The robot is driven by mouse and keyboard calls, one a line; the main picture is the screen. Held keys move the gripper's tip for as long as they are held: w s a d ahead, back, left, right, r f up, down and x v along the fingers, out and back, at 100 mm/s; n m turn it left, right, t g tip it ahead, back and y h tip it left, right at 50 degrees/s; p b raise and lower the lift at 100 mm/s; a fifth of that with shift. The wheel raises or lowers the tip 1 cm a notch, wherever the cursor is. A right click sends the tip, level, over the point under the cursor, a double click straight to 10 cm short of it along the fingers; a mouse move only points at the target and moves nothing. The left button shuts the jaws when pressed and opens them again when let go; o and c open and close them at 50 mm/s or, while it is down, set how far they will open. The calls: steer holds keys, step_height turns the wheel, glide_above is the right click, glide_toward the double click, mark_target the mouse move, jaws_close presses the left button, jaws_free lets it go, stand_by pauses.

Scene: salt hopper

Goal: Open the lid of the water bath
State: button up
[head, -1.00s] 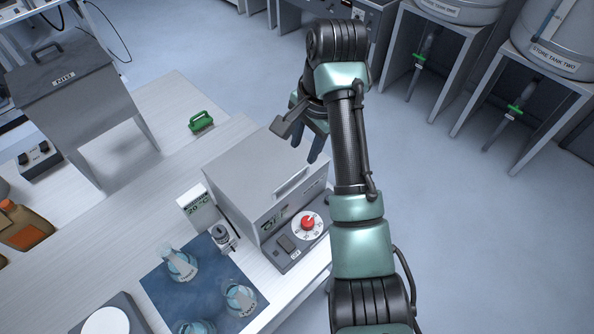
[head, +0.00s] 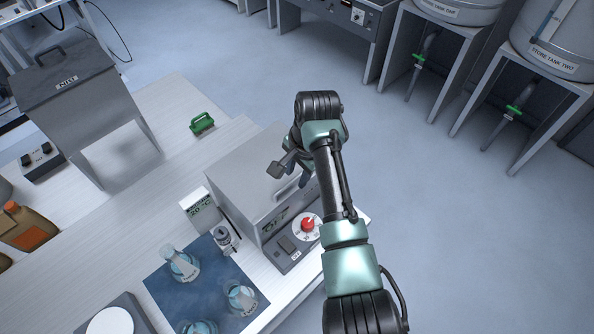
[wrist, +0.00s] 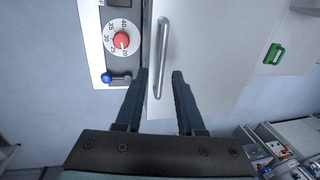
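The water bath (head: 240,215) is a grey box on the bench with a flat closed lid (head: 238,165). A bar handle (head: 285,192) runs along the lid near its front edge. Its front panel carries a red dial (head: 307,224), which also shows in the wrist view (wrist: 121,40). My gripper (head: 291,180) is over the lid's handle side, open and empty. In the wrist view its two fingers (wrist: 161,76) lie on either side of the handle's near end (wrist: 161,50). I cannot tell whether they touch it. My arm hides part of the bath's right side.
A small display (head: 200,210) stands left of the bath, beside a blue mat (head: 200,285) with several flasks. A green handled object (head: 202,122) lies on the bench behind, also in the wrist view (wrist: 273,54). Open floor (head: 480,240) lies to the right.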

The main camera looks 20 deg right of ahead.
jaws_close()
stand_by(1.2)
